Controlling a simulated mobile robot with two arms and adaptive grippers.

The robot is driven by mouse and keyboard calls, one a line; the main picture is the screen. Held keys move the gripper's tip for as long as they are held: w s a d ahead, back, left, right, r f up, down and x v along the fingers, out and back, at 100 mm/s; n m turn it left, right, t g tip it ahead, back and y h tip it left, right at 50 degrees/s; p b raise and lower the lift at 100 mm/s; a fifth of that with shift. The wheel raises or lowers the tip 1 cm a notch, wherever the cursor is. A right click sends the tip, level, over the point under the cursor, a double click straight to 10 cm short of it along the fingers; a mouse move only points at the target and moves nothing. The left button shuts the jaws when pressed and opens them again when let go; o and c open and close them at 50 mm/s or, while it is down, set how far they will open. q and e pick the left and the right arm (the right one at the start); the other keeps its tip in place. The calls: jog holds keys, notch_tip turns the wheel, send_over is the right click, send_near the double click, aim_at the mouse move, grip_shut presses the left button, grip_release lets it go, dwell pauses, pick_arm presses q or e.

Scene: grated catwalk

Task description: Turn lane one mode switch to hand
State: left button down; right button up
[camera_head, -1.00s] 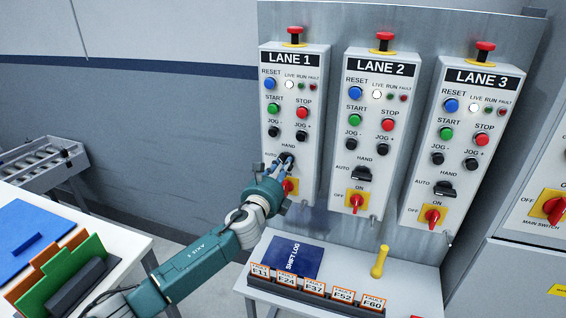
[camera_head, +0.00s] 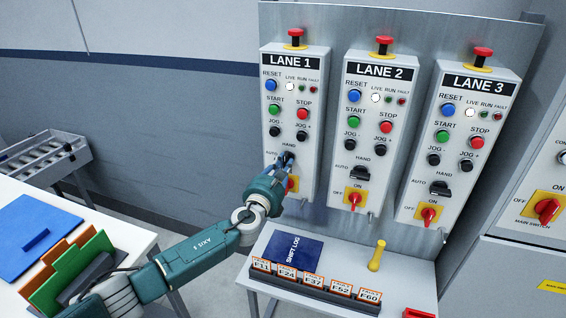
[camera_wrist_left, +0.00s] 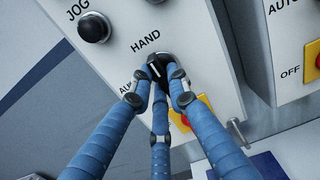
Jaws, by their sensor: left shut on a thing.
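The lane one mode switch is a black knob (camera_head: 290,157) low on the LANE 1 panel (camera_head: 296,120), between HAND above and AUTO at left. My left gripper (camera_head: 284,167) is shut on it, fingers around the knob, hiding part of it in the head view. In the left wrist view the three blue fingers (camera_wrist_left: 159,80) close about the knob (camera_wrist_left: 155,67). The knob's white line slants up and left, roughly toward the HAND label (camera_wrist_left: 146,41). The AUTO label is partly covered by a finger. My right gripper is not in view.
A red-on-yellow ON/OFF switch (camera_head: 293,184) sits just below, partly behind the gripper. LANE 2 (camera_head: 372,125) and LANE 3 (camera_head: 457,150) panels stand to the right. Below are a blue shift log (camera_head: 293,250), fault cards (camera_head: 313,282) and a yellow handle (camera_head: 377,256).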

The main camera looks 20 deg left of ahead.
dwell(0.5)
pick_arm(q)
jog(key=c, duration=1.7)
grip_release()
jog(key=shift+o, duration=0.2)
jog(key=s, duration=1.2)
jog(key=shift+a, duration=0.2)
jog(key=shift+f, duration=0.15)
